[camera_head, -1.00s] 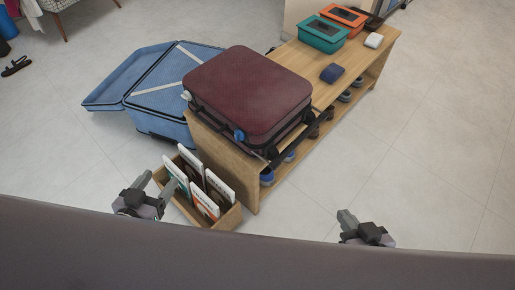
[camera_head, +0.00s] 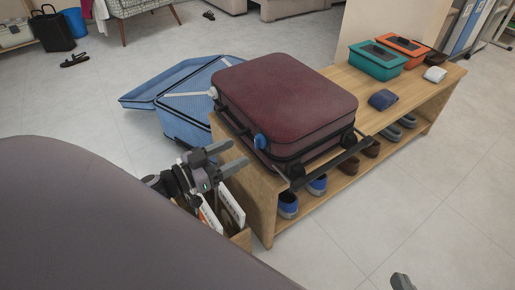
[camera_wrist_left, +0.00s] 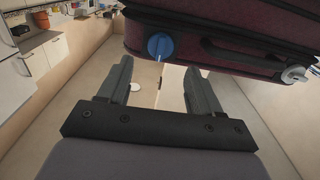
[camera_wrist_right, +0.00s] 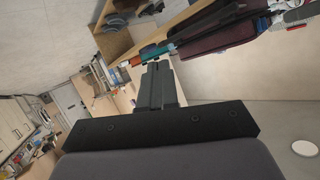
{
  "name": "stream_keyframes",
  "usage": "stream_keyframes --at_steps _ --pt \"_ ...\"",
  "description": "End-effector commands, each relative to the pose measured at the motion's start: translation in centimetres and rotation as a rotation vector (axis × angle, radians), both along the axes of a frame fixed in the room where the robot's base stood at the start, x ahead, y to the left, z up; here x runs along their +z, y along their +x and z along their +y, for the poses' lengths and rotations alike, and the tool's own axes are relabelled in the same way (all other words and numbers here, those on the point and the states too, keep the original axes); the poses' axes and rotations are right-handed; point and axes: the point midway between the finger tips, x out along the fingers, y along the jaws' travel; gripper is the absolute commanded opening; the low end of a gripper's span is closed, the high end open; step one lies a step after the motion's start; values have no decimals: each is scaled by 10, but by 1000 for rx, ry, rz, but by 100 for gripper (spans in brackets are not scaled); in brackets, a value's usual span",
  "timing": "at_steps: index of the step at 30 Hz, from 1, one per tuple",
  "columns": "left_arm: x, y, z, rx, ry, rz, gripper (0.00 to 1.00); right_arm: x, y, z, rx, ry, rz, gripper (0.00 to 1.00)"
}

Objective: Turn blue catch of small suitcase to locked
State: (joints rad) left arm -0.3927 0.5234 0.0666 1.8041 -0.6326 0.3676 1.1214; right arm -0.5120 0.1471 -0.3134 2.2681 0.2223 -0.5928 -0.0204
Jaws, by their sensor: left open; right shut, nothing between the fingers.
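The small maroon suitcase (camera_head: 285,100) lies flat and closed on the wooden bench. Its blue round catch (camera_head: 260,141) is on the near side at the right corner; a pale catch (camera_head: 213,92) is at the other end, past the handle. My left gripper (camera_head: 233,156) is open and empty, just short of the blue catch and apart from it. In the left wrist view the blue catch (camera_wrist_left: 163,46) sits beyond the fingertips, roughly centred between them, with a lighter line on its face. My right gripper (camera_head: 402,282) is shut and empty, low at right; most of it is cut off.
The wooden bench (camera_head: 262,215) holds teal (camera_head: 375,62) and orange boxes and a dark blue item (camera_head: 382,100), with shoes below. A box of upright folders (camera_head: 232,207) stands under my left gripper. An open blue suitcase (camera_head: 185,120) lies behind. Floor at right is clear.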

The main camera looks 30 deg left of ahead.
Motion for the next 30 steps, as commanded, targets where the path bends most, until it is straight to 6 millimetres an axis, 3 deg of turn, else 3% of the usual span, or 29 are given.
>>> stream_keyframes --at_steps 12,26,30 --pt "0 47 -20 0 1 -1 64 -3 3 9 18 60 3 0" --pt "0 55 -23 2 1 0 64 -3 2 11 21 73 6 0" --pt "0 55 -23 1 1 0 19 -3 3 11 21 73 6 0"
